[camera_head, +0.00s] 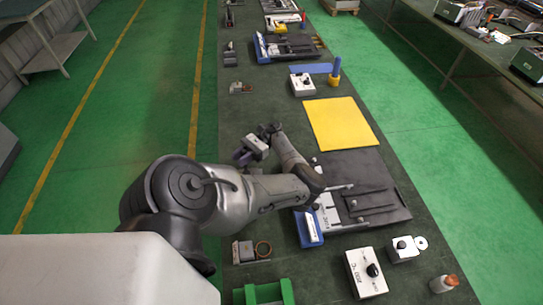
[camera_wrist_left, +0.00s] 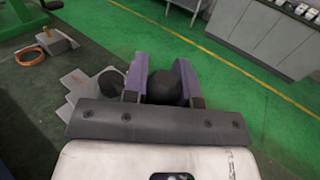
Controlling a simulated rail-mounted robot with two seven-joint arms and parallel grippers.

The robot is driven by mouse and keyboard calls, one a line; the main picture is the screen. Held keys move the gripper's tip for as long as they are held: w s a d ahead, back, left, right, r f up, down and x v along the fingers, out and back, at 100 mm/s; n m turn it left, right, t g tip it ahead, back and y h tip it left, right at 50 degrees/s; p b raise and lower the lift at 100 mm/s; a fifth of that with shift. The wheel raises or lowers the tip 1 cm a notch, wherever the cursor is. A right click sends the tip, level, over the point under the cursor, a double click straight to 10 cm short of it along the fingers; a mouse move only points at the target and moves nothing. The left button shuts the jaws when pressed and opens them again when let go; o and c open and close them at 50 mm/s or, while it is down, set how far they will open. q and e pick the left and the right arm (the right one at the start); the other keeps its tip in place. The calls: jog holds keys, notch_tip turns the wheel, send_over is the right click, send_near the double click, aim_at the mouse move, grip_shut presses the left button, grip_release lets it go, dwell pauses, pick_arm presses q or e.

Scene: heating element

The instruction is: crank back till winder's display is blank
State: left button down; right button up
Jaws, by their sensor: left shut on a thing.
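My left gripper (camera_head: 243,157) is over the left edge of the dark green bench in the head view, its arm bent in from the left. In the left wrist view its two purple fingers (camera_wrist_left: 160,82) are shut on a round black knob (camera_wrist_left: 163,88), which looks like the crank's handle. A light grey stepped part (camera_wrist_left: 85,86) with another black round piece (camera_wrist_left: 110,80) lies beside the fingers and may be part of the winder. The gripper hides most of the winder. I cannot see its display in either view. My right gripper is out of view.
A grey block (camera_head: 243,251) and an orange ring (camera_head: 263,249) lie nearer on the bench, above a green bin (camera_head: 264,293). Right of my arm are a yellow sheet (camera_head: 340,123), a slide fixture (camera_head: 365,190) and a knobbed white box (camera_head: 366,273). Green floor lies left.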

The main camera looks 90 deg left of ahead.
pick_arm(q)
jog(key=shift+r, duration=0.1)
jog(key=c, duration=1)
grip_release()
jog(key=shift+s, duration=0.15)
jog(key=shift+c, duration=0.2)
jog(key=shift+o, duration=0.7)
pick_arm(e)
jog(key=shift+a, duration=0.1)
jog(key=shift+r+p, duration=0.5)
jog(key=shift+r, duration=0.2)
pick_arm(q)
jog(key=w+d+r, duration=0.7)
jog(key=w+r, duration=0.2)
jog(key=r, duration=0.2)
jog(key=shift+d, duration=0.3)
jog(key=shift+f, duration=0.1)
